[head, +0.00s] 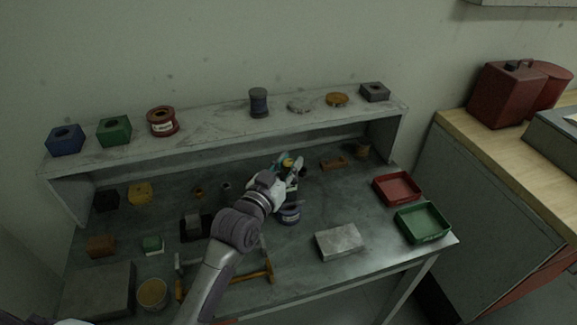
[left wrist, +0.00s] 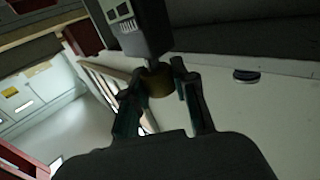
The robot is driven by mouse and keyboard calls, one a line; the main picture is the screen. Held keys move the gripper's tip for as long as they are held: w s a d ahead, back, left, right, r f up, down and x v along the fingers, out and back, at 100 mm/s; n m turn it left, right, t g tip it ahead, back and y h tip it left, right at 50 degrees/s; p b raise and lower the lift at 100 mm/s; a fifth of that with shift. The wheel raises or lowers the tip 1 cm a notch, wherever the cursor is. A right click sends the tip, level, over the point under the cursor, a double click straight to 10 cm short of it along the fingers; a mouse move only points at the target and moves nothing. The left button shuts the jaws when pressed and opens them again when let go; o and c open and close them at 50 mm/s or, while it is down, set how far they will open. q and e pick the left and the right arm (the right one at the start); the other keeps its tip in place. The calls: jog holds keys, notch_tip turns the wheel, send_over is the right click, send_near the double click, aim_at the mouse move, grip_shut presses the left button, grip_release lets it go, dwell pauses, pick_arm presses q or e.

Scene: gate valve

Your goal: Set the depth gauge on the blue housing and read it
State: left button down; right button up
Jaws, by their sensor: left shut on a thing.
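My left gripper (head: 289,165) is above the middle of the workbench. In the left wrist view its fingers (left wrist: 160,82) are shut on a brass-coloured part (left wrist: 157,80) of a dark grey device with a light display panel (left wrist: 127,22), which I take to be the depth gauge. In the head view the gripper mostly hides it. A round blue piece (head: 289,214) stands on the bench just below the gripper, partly behind my arm. A blue block with a round hole (head: 65,141) sits at the shelf's left end. I cannot tell which is the blue housing. My right gripper is not in view.
The raised shelf (head: 215,121) holds a green block (head: 114,131), a red flanged part (head: 162,122), a grey-blue spool (head: 259,102) and other parts. A red tray (head: 397,187), a green tray (head: 424,223) and a grey slab (head: 340,241) are at right. Small parts crowd the left.

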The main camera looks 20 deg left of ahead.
pick_arm(q)
jog(key=shift+s+r, duration=0.15)
jog(key=shift+s+d, duration=0.1)
jog(key=shift+s, duration=0.05)
jog(key=shift+f, duration=0.3)
jog(key=c, duration=0.9)
grip_release()
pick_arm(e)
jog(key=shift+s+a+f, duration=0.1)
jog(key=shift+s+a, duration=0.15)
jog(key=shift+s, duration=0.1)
